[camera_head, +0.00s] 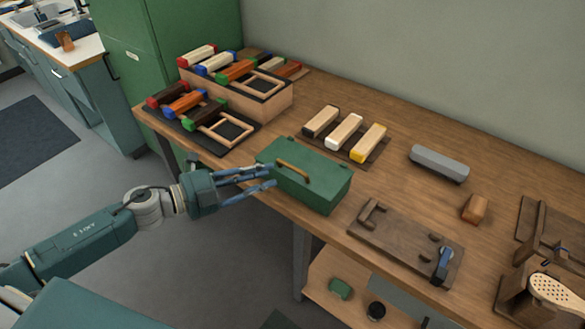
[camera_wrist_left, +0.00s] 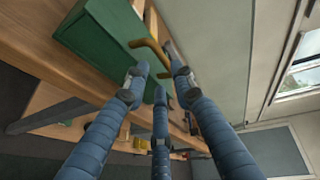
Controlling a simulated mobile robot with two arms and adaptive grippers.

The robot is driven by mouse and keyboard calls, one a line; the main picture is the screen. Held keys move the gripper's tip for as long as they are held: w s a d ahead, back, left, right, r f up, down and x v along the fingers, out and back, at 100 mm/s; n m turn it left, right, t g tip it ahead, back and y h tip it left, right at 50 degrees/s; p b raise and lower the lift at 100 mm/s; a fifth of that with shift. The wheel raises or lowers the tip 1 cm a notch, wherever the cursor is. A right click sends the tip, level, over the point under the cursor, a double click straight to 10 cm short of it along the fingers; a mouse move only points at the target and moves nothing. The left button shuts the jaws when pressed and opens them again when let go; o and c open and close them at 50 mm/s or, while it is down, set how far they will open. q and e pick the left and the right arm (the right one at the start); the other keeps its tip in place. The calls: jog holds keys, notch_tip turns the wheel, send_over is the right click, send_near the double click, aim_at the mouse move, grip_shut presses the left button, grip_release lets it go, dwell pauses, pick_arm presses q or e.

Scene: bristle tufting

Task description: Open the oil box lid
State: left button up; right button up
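The oil box is a green box (camera_head: 325,197) near the front edge of the wooden table, with its lid (camera_head: 318,176) down. A brass-coloured handle (camera_head: 293,170) is fixed on the lid. My left gripper (camera_head: 270,178) is at the box's left end, its blue fingers spread apart and empty. In the left wrist view the fingers (camera_wrist_left: 160,85) point toward the handle (camera_wrist_left: 150,48), with the green box (camera_wrist_left: 98,38) to the upper left. I cannot tell whether a finger touches the box. My right gripper is not in view.
Racks of coloured brush blocks (camera_head: 245,90) stand behind and left of the box. A mat with three blocks (camera_head: 343,135) lies behind it. A wooden fixture board (camera_head: 400,245) lies to its right, with a grey block (camera_head: 439,164) farther back.

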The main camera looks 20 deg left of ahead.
aim_at(290, 168)
pick_arm(q)
jog(key=p+x, duration=0.1)
jog(key=x, duration=0.7)
jog(key=shift+p, duration=0.35)
jog(key=shift+d, duration=0.1)
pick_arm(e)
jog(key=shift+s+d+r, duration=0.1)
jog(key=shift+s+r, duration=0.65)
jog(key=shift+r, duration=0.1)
pick_arm(q)
grip_shut()
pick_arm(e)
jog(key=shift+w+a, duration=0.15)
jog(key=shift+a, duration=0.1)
